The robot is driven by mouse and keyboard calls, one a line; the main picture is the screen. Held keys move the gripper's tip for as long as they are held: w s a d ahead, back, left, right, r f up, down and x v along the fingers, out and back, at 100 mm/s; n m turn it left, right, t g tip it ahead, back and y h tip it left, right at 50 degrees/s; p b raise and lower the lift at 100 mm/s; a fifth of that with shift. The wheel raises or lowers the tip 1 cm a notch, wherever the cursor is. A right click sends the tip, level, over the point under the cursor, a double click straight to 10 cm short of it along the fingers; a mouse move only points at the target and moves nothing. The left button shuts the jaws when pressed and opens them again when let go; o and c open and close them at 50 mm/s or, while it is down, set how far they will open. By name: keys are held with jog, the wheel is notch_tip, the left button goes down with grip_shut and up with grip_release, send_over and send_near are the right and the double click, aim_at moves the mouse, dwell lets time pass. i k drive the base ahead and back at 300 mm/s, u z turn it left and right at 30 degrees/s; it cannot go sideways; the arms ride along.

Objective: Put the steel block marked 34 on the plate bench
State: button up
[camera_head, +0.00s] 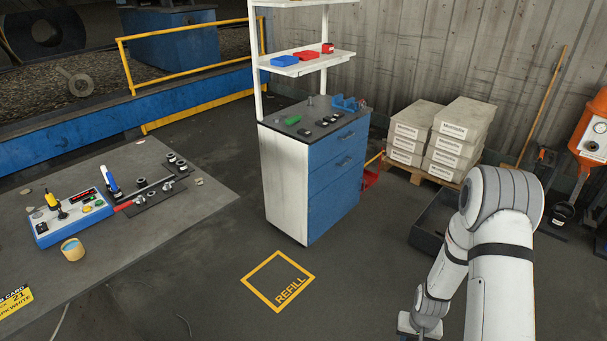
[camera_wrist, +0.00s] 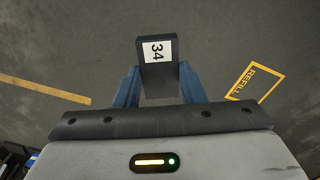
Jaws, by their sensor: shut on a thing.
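The steel block marked 34 (camera_wrist: 157,78) is dark grey with a white label on its face. My gripper (camera_wrist: 159,72) is shut on it, with one blue finger at each side, and the block hangs above the bare floor. In the head view my arm is at the lower right, and its wrist end is cut off by the bottom edge; the block does not show there. A grey bench (camera_head: 165,225) stands at the left of the head view; no readable label there names it the plate bench.
The bench carries a blue control box (camera_head: 68,218), a tan cup (camera_head: 72,249) and a dark tray (camera_head: 152,196) of small parts. A blue-and-white cabinet (camera_head: 285,185) stands in the middle. A yellow REFILL square (camera_head: 277,281) marks clear floor. Stacked boxes (camera_head: 460,140) stand behind right.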

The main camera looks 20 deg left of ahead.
aim_at(109, 236)
jog(key=z, duration=0.35)
jog(key=i, duration=0.2)
jog(key=u, duration=2.75)
jog(key=i, duration=0.3)
jog(key=u, duration=0.35)
